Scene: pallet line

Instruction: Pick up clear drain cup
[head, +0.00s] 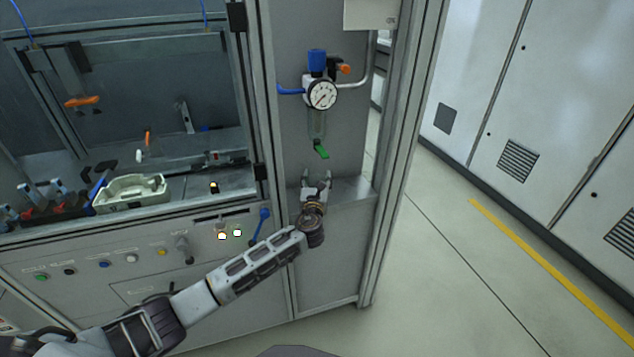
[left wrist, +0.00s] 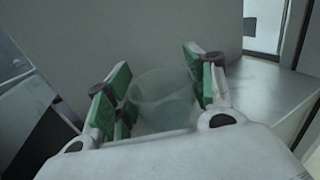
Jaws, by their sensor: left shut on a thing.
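The clear drain cup (left wrist: 165,98) is a see-through, faintly green cup. In the left wrist view it sits between the green-padded fingers of my left gripper, which is shut on it. In the head view my left gripper (head: 317,180) is at the grey ledge, below the pressure regulator's green drain valve (head: 321,150). The cup can hardly be made out there. I cannot tell whether its base touches the ledge. My right gripper is in neither view.
The regulator with its round gauge (head: 321,94) and clear bowl hangs above the gripper. The grey ledge (head: 352,188) has bare room at the right. A cabinet post (head: 396,150) stands right of it. A blue lever (head: 260,225) sticks out left of the wrist.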

